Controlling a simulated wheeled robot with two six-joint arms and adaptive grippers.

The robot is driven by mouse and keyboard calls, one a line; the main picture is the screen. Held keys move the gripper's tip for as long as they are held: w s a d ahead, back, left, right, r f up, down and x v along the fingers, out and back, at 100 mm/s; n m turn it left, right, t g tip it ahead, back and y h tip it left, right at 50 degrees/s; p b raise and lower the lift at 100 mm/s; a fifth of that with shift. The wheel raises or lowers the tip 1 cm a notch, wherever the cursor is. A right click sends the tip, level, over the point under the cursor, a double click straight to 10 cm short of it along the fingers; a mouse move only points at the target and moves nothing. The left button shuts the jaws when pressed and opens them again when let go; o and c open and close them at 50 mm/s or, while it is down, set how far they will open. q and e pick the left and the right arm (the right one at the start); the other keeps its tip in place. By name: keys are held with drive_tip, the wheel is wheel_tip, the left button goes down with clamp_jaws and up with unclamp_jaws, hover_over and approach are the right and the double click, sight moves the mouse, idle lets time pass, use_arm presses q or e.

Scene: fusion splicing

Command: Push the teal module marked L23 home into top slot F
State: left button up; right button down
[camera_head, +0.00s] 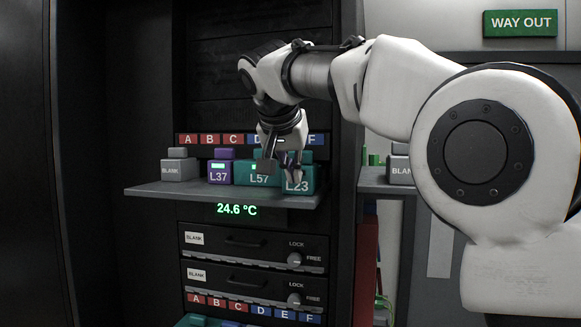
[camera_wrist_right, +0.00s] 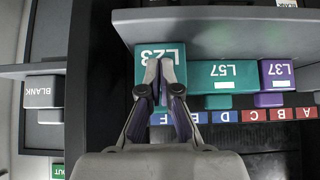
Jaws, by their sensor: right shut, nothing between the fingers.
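The teal module marked L23 (camera_head: 299,187) stands upright at the right end of a grey shelf, below the blue F label (camera_head: 316,139) of the top label row. It also shows in the right wrist view (camera_wrist_right: 144,67), where its label is upside down. My right gripper (camera_head: 287,156) is shut and empty, with its fingertips at the L23 module and partly covering it. In the right wrist view the closed fingertips (camera_wrist_right: 159,63) overlap the module's face; I cannot tell whether they touch it. My left gripper is not in view.
Left of L23 on the shelf (camera_head: 160,190) stand a teal module L57 (camera_head: 259,179), a purple module L37 (camera_head: 218,177) and a grey BLANK module (camera_head: 178,173). Drawers (camera_head: 250,245) lie below. Another BLANK module (camera_head: 400,171) stands on a side shelf at right.

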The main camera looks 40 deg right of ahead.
drive_tip(key=shift+w+d+p, duration=0.4)
drive_tip(key=shift+w+d, duration=0.1)
drive_tip(key=shift+d, duration=0.05)
drive_tip(key=shift+w+d+p, duration=0.55)
drive_tip(key=shift+w+d, duration=0.45)
drive_tip(key=shift+d, duration=0.2)
drive_tip(key=shift+w+d, duration=0.9)
drive_tip(key=shift+d, duration=0.2)
drive_tip(key=shift+s+a+f+b, duration=0.15)
drive_tip(key=shift+a+f+b, duration=0.1)
drive_tip(key=shift+b, duration=0.15)
drive_tip(key=s+a+b, duration=0.1)
drive_tip(key=s+a, duration=0.1)
drive_tip(key=s+a+b, duration=0.2)
drive_tip(key=a, duration=0.1)
drive_tip(key=shift+s+a+r, duration=0.1)
drive_tip(key=shift+s+a, duration=0.1)
drive_tip(key=shift+s, duration=0.1)
drive_tip(key=shift+s+a+r, duration=0.15)
drive_tip(key=shift+s+a, duration=0.05)
drive_tip(key=shift+d, duration=0.1)
drive_tip(key=shift+w, duration=0.1)
